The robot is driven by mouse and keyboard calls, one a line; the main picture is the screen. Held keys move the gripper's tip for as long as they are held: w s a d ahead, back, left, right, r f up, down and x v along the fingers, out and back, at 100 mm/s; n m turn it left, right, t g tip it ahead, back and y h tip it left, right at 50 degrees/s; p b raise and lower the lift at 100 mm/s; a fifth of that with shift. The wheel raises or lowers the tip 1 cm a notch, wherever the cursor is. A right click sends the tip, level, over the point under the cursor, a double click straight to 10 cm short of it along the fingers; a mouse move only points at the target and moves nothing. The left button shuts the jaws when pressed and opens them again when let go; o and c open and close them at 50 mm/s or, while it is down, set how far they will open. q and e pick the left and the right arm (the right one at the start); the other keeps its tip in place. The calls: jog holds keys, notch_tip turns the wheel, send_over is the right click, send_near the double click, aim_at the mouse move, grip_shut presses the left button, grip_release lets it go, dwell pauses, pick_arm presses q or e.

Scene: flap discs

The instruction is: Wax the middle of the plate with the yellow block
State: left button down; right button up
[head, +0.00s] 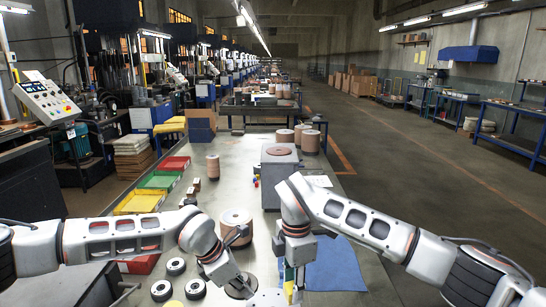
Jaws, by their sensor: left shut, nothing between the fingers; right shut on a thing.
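My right gripper (290,283) is at the bottom centre, pointing down and shut on a small yellow block (289,291). The block is mostly hidden by the fingers. I cannot tell whether the block touches anything.
A blue mat (334,266) lies right of my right gripper. Dark rings (162,290) lie at bottom left. Red, green and yellow trays (140,202) line the bench's left side. A grey box (280,168) stands farther back.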

pick_arm(q)
jog(key=shift+f, duration=1.15)
dwell(0.8)
pick_arm(e)
jog(key=shift+a, duration=0.1)
jog(key=shift+w+a, duration=1.8)
jog(key=shift+a, duration=0.2)
jog(key=shift+f, duration=2.35)
